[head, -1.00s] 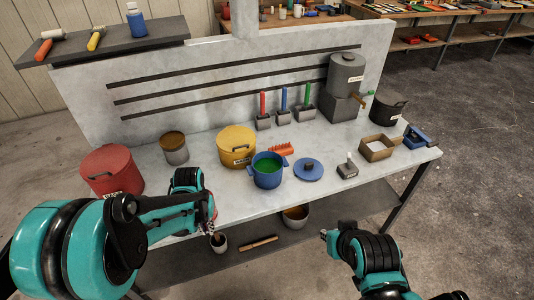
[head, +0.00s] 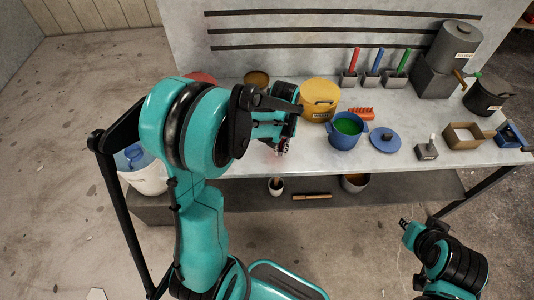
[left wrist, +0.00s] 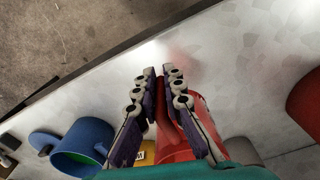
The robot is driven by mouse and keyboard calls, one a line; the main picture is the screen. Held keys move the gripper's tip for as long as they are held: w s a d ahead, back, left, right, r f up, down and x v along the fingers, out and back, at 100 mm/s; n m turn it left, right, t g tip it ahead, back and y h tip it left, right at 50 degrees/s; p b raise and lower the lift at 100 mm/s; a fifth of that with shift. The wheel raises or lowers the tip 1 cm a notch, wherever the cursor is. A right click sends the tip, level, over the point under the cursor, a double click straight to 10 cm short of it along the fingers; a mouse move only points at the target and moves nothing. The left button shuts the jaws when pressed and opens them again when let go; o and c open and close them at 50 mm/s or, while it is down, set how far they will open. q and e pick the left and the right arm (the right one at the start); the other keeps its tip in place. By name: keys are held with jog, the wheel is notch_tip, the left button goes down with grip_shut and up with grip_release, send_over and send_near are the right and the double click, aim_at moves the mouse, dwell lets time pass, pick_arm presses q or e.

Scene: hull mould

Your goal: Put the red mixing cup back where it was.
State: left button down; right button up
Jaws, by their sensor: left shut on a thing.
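The red mixing cup (left wrist: 180,147) shows in the left wrist view between the fingers of my left gripper (left wrist: 158,75), which is shut on the cup's wall. The fingertips point toward the pale bench top. In the head view my left gripper (head: 283,147) is over the bench's front edge, left of the blue pot; the cup is mostly hidden there. I cannot tell whether the cup touches the bench. My right gripper (head: 405,224) is away from the bench at lower right, too small to tell whether it is open.
On the bench stand a yellow pot (head: 319,99), a blue pot (head: 345,130) with green contents, its lid (head: 385,139) and a brown-topped can (head: 256,78). A red pot (head: 201,77) is partly behind my arm. The bench front (head: 320,160) looks clear.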

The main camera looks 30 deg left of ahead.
pick_arm(q)
jog(key=a+f, duration=0.1)
jog(key=a, duration=0.1)
jog(key=a+f+b, duration=0.1)
jog(key=a, duration=0.1)
jog(key=a+f, duration=0.2)
jog(key=shift+s, duration=0.4)
jog(key=shift+f+b, duration=0.9)
jog(key=shift+f, duration=0.95)
jog(key=shift+f, duration=0.2)
jog(key=c, duration=1.6)
grip_release()
jog(key=shift+r, duration=0.1)
